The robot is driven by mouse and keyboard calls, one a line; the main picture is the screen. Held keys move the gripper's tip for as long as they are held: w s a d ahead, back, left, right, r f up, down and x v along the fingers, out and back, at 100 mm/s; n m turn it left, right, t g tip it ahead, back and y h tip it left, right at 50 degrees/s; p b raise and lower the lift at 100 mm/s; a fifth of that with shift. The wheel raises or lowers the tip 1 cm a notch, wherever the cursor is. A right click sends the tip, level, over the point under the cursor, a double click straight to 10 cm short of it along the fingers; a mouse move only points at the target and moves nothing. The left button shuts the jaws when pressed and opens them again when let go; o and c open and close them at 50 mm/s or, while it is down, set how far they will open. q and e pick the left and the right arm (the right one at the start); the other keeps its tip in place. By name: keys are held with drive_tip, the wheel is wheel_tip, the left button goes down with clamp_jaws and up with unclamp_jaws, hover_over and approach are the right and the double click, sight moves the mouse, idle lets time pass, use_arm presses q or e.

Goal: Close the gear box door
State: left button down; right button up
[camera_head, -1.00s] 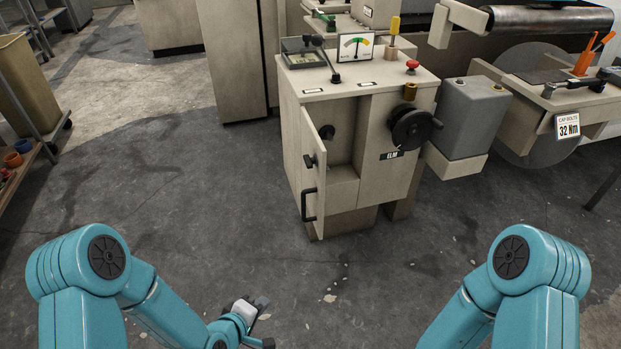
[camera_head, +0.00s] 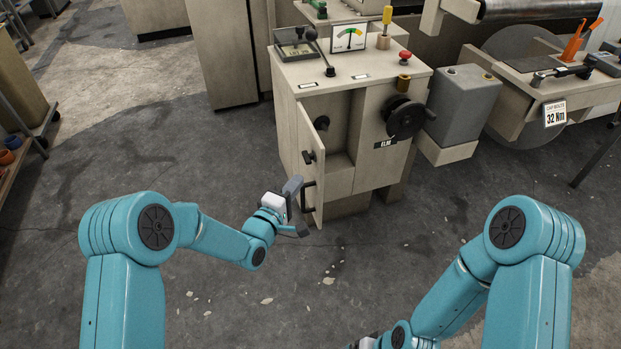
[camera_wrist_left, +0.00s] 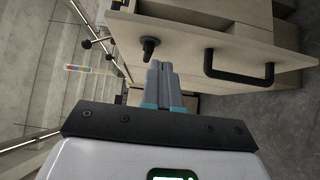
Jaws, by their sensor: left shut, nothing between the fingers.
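The gear box (camera_head: 350,85) is a beige cabinet in the middle of the head view. Its narrow door (camera_head: 312,165) is hinged at the left and stands open toward me, showing the inside. The door has a black knob (camera_head: 308,157) and a black bar handle (camera_head: 308,197). In the left wrist view the knob (camera_wrist_left: 149,46) and handle (camera_wrist_left: 238,72) lie ahead of the fingers. My left gripper (camera_head: 297,205) is shut and empty, near the lower door at its left side; I cannot tell whether it touches. The right gripper is out of view; only part of my right wrist shows at the bottom edge.
A black handwheel (camera_head: 405,118) juts from the cabinet front. A rack with pots (camera_head: 12,150) is at far left.

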sight(319, 170)
use_arm(q)
drive_tip(key=d, duration=0.1)
drive_tip(key=w+d, duration=0.1)
drive_tip(key=d, duration=0.2)
drive_tip(key=shift+w, duration=0.4)
drive_tip(key=shift+w+f, duration=0.1)
drive_tip(key=shift+w, duration=0.05)
drive_tip(key=shift+d, duration=0.15)
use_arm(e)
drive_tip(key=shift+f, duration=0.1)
